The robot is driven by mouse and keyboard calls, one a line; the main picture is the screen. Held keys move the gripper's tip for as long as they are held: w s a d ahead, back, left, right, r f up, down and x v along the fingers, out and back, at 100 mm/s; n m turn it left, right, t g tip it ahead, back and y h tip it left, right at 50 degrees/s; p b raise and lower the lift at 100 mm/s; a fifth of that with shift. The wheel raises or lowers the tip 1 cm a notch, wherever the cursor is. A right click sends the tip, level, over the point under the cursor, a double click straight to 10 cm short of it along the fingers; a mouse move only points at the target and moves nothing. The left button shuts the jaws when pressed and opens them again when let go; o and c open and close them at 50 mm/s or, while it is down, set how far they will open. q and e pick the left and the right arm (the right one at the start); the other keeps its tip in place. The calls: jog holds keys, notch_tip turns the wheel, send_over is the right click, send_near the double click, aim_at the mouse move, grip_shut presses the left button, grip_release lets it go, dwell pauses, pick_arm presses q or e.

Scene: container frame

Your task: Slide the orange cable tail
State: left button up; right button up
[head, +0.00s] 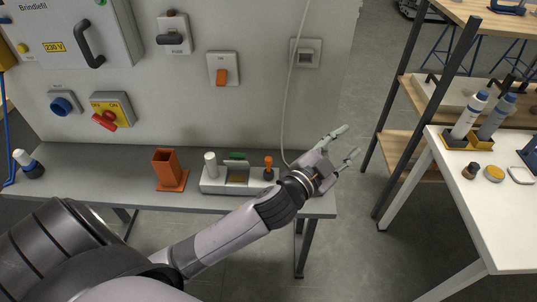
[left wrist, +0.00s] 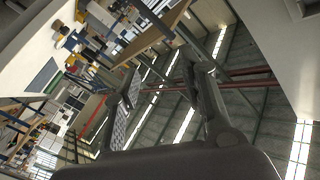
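My left gripper (head: 348,143) is at the right end of the grey bench in the head view, fingers spread and pointing right. In the left wrist view the left gripper (left wrist: 162,80) shows two separated fingers with nothing between them. A thin pale cable (head: 288,100) hangs down in front of the panel and runs to just behind my left wrist; its lower end is hidden or too small to tell. I cannot make out an orange cable tail. An orange rocker switch (head: 222,76) sits in a white plate on the panel, left of the cable. My right gripper is not in view.
The grey bench (head: 100,181) carries an orange holder (head: 168,172) and a pale tray (head: 216,183) with small items. A grey socket (head: 305,55) is on the panel (head: 260,110). A white table (head: 500,225) with bottles stands at right. Floor between is clear.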

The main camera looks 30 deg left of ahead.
pick_arm(q)
jog(key=s+d+r+m+g+h, duration=0.2)
jog(key=d+r+m+g+h, duration=0.4)
jog(key=d+r+m+h, duration=1)
jog(key=m+g+y, duration=1)
jog(key=g+y, duration=0.2)
jog(key=y, duration=0.7)
send_near(269, 158)
notch_tip(269, 158, down, 9)
jog(key=p, duration=0.4)
jog(key=shift+s+d+f, duration=0.1)
jog(key=shift+s, duration=0.05)
